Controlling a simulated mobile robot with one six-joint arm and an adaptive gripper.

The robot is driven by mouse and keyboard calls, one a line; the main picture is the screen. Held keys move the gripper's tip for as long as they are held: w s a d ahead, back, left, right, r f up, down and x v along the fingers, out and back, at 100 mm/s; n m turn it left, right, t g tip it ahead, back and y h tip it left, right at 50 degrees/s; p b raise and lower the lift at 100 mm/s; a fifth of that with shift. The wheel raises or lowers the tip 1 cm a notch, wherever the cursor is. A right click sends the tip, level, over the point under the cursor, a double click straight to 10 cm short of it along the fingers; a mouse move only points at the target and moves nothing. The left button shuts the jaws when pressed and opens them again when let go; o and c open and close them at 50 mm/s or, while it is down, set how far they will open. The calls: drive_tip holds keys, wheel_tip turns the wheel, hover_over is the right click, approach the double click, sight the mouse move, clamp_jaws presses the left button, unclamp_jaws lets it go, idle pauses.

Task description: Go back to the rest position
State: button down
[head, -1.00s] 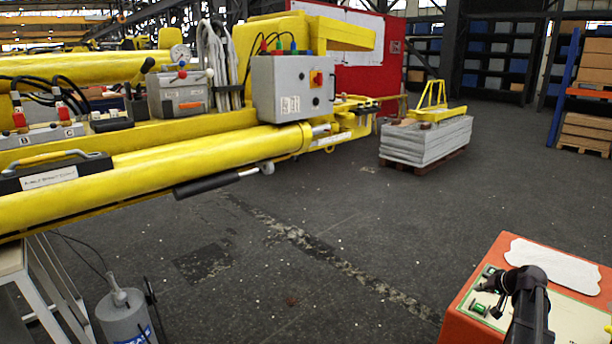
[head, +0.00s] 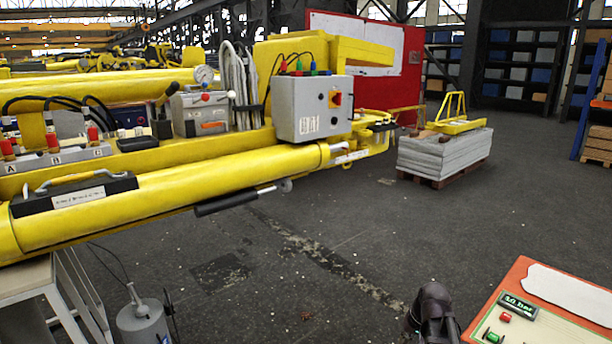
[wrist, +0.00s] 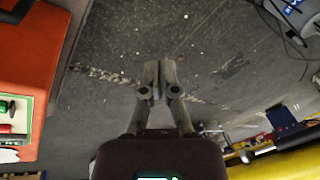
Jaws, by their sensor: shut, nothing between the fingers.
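My gripper (wrist: 151,92) shows in the wrist view with its two fingers together and nothing between them. Bare dark floor lies beyond the fingertips. In the head view a dark part of my arm (head: 433,312) stands at the bottom edge, just left of the orange panel; my gripper cannot be made out there. The yellow boom (head: 170,190) stretches across the left of the head view, well apart from my arm.
The orange panel (head: 484,308) with small red and green parts is at the bottom right. A grey control box (head: 312,108) sits on the boom. A grey cylinder (head: 143,322) stands on the floor at lower left. A slab stack (head: 440,155) is farther back. The middle floor is clear.

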drive_tip(key=s+a+r+n+g+h+p, duration=0.1)
drive_tip(key=s+a+r+g+h+p, duration=0.1)
drive_tip(key=s+a, duration=0.7)
drive_tip(key=shift+a+r+n+p, duration=0.3)
drive_tip(key=shift+a+r+p, duration=0.2)
drive_tip(key=shift+a+p, duration=0.05)
idle(0.7)
